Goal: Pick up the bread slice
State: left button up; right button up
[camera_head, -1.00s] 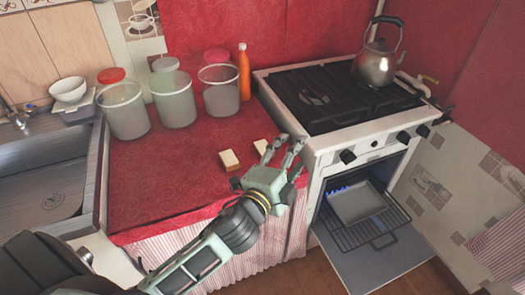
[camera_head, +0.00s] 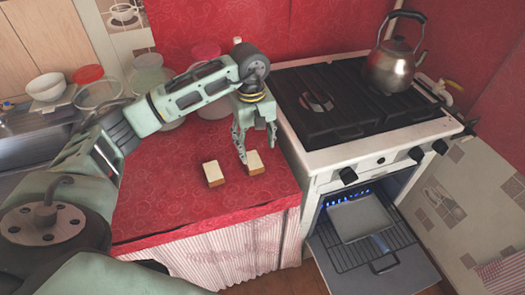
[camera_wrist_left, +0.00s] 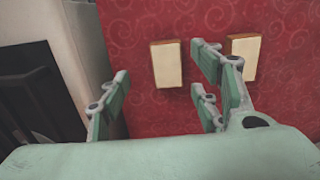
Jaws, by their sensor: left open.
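Two bread slices with white faces and brown crust edges lie on the red counter (camera_head: 150,205). The right slice (camera_head: 254,161) is just below my left gripper (camera_head: 258,148), which points down over it. The left slice (camera_head: 213,174) lies beside it, a small gap away. In the left wrist view, my left gripper (camera_wrist_left: 160,74) is open and empty. The slice nearer the stove (camera_wrist_left: 167,64) shows between its fingers, and the other slice (camera_wrist_left: 245,58) is partly behind the right-hand fingers. Whether a fingertip touches the slice I cannot tell. My right gripper is not in view.
The stove (camera_head: 350,150) stands close on the right, with a kettle (camera_head: 393,65) on top and its oven door open, a tray (camera_head: 362,217) inside. Several jars (camera_head: 208,90) stand behind my left arm. The counter's front left is clear.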

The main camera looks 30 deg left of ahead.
aim_at(253, 160)
pick_arm(q)
jog(key=f, duration=0.1)
jog(key=a+f+p, duration=0.1)
jog(key=f, duration=0.1)
jog(key=shift+s+a+f, duration=0.15)
jog(key=shift+a+f, duration=0.05)
jog(key=shift+f, duration=0.1)
jog(key=f, duration=0.2)
jog(key=shift+w+f+p, duration=0.2)
jog(key=shift+f+p, duration=0.1)
jog(key=shift+p, duration=0.05)
jog(key=shift+f, duration=0.45)
jog(key=c, duration=1)
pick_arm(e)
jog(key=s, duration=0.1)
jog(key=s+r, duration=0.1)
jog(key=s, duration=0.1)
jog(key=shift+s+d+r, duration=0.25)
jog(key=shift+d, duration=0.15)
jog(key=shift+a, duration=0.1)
